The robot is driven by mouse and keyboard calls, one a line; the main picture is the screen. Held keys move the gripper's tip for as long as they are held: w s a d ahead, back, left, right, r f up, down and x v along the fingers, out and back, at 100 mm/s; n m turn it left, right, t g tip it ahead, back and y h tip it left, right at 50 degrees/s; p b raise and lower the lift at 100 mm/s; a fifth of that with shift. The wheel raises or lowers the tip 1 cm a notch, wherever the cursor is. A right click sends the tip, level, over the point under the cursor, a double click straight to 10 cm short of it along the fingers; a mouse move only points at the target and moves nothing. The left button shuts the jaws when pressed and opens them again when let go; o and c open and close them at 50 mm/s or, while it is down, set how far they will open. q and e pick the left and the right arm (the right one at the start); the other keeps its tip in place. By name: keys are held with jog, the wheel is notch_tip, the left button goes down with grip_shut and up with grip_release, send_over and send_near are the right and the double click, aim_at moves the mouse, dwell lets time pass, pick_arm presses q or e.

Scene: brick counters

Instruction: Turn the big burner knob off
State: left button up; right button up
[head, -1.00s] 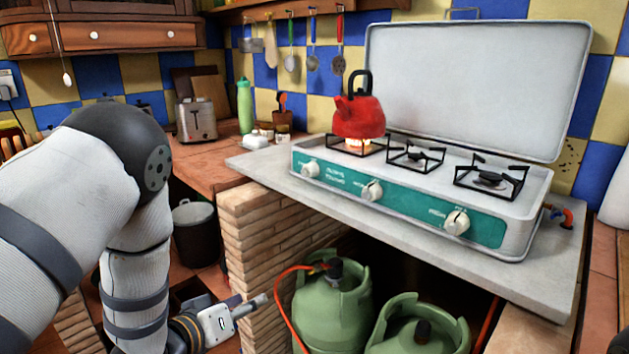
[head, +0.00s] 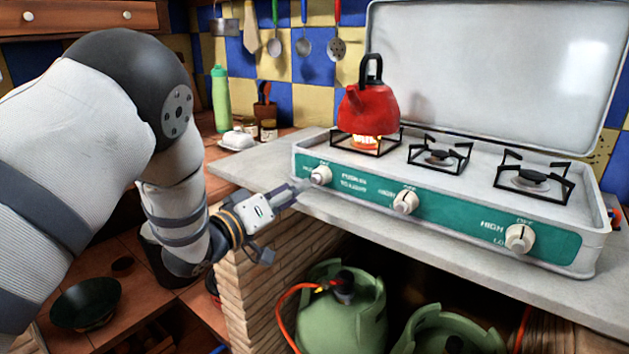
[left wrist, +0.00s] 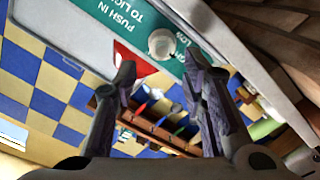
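The white camping stove (head: 450,177) stands on the grey slab with its lid raised. Its green front panel carries three white knobs: a left knob (head: 320,176), a middle knob (head: 405,202) and a right knob (head: 519,238). A flame burns under the red kettle (head: 368,108) on the left burner. My left gripper (head: 303,187) is just left of the left knob and looks apart from it. In the left wrist view the fingers (left wrist: 165,80) are spread, with the left knob (left wrist: 162,44) beyond the gap between their tips. My right gripper is not in view.
The grey slab (head: 250,172) juts out over a brick wall (head: 245,300). Green gas bottles (head: 340,310) with an orange hose stand below. A butter dish (head: 237,140) and a green bottle (head: 220,100) stand behind my left arm.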

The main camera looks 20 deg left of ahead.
aim_at(313, 180)
pick_arm(q)
jog(key=x, duration=0.4)
jog(key=b+x, duration=0.1)
jog(key=x, duration=0.2)
jog(key=shift+a+f, duration=0.1)
jog(key=shift+f, duration=0.2)
jog(key=shift+w+r, duration=0.1)
jog(key=shift+w, duration=0.1)
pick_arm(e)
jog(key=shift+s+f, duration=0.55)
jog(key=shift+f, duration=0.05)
pick_arm(q)
jog(key=shift+c, duration=0.3)
jog(key=c, duration=0.8)
